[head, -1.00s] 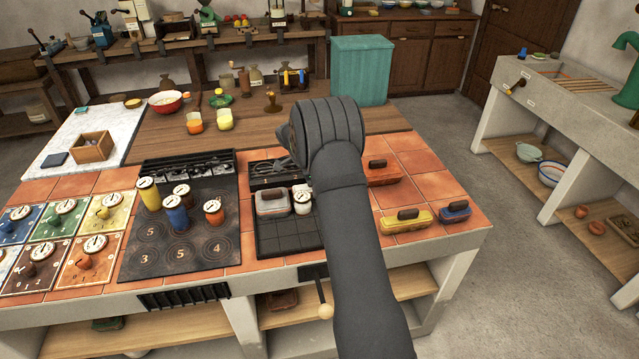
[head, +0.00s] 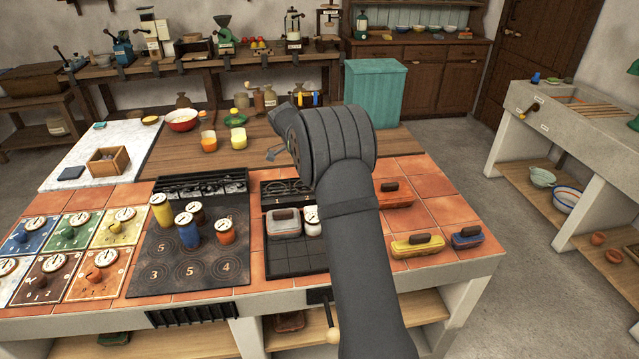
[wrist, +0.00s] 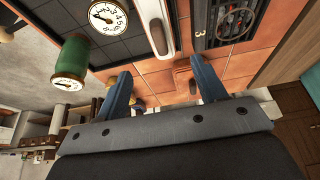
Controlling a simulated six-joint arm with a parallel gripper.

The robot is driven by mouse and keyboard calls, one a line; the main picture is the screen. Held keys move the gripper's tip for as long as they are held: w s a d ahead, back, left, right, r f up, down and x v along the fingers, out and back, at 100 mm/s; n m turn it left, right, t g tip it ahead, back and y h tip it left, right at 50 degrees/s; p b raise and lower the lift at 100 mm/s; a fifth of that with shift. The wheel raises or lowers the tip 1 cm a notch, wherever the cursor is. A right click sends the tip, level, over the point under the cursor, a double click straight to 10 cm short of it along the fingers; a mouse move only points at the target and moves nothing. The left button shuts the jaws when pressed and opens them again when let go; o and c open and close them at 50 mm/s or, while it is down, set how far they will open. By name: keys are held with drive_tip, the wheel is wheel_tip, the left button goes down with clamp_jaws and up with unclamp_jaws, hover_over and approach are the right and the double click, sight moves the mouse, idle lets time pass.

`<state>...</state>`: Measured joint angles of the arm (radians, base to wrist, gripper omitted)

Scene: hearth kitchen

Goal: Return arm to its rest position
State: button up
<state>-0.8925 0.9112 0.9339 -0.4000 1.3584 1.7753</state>
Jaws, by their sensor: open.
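In the head view my arm reaches up and forward over the tiled counter (head: 440,208), and its wrist stands above the counter's back right part. The arm hides most of my gripper, and only a small grey tip (head: 273,153) shows at its left. In the wrist view my gripper (wrist: 163,86) has its two blue fingers spread wide apart. I see no thing held between them. Tiles and a reddish block (wrist: 184,75) show beyond the gap, apart from the fingers as far as I can tell.
A black plate (head: 190,262) with several dial-topped cylinders and a dark grid tray (head: 290,262) lie left of my arm. A yellow block (head: 417,246), a blue block (head: 467,238) and a red block (head: 396,193) lie right. A teal bin (head: 374,95) stands behind.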

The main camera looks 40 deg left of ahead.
drive_tip(key=x, duration=1.2)
drive_tip(key=shift+r, duration=1.85)
